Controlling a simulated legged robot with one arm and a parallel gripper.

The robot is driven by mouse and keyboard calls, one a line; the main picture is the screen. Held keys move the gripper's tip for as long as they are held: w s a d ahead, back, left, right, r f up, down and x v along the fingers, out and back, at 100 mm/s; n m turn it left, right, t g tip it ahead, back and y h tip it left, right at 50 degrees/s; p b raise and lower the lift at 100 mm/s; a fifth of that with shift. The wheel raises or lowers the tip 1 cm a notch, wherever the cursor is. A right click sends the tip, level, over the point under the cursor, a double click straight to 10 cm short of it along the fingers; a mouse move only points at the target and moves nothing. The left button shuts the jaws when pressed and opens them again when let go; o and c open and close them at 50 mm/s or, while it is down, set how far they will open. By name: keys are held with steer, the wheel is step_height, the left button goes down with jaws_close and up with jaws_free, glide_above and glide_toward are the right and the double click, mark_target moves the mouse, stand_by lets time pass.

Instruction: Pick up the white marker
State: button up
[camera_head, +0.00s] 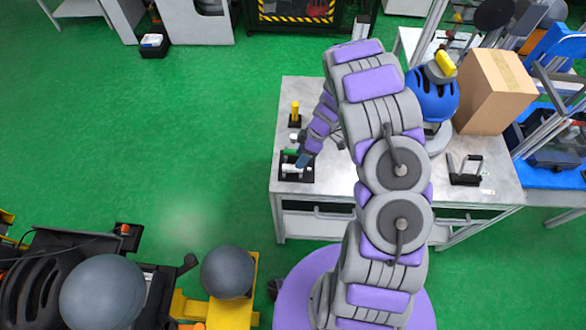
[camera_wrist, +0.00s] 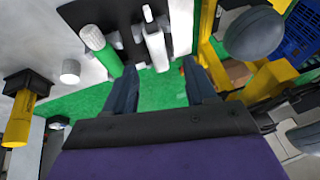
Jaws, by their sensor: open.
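A white, marker-like piece (camera_wrist: 155,48) lies on a black holder (camera_wrist: 180,28) in the wrist view, beside a green cylinder with a pale end (camera_wrist: 103,50). In the head view the white piece (camera_head: 290,168) shows on the black holder (camera_head: 296,178) near the table's left edge, partly hidden by my gripper (camera_head: 303,161). My gripper (camera_wrist: 162,80) is open in the wrist view. Its fingers are apart, with the white piece ahead of the gap and nothing visible held between them. Whether a finger touches it is not clear.
A short white cylinder (camera_wrist: 70,71) and a yellow cylinder on a black base (camera_wrist: 20,118) stand nearby. A blue helmet (camera_head: 430,98), a cardboard box (camera_head: 494,90) and a black bracket-like object (camera_head: 465,170) are on the table (camera_head: 400,185). Green floor lies left of it.

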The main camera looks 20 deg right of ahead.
mark_target(287, 168)
steer(key=shift+d+f, duration=0.1)
steer(key=shift+f, duration=0.4)
steer(key=b+x, duration=0.1)
steer(key=x, duration=0.3)
steer(key=shift+f, duration=0.25)
steer(key=shift+a+f, duration=0.15)
steer(key=shift+a, duration=0.1)
steer(key=shift+c, duration=0.3)
steer(key=shift+w+d, duration=0.1)
steer(key=shift+d, duration=0.05)
steer(key=c, duration=0.9)
steer(key=shift+c, duration=0.2)
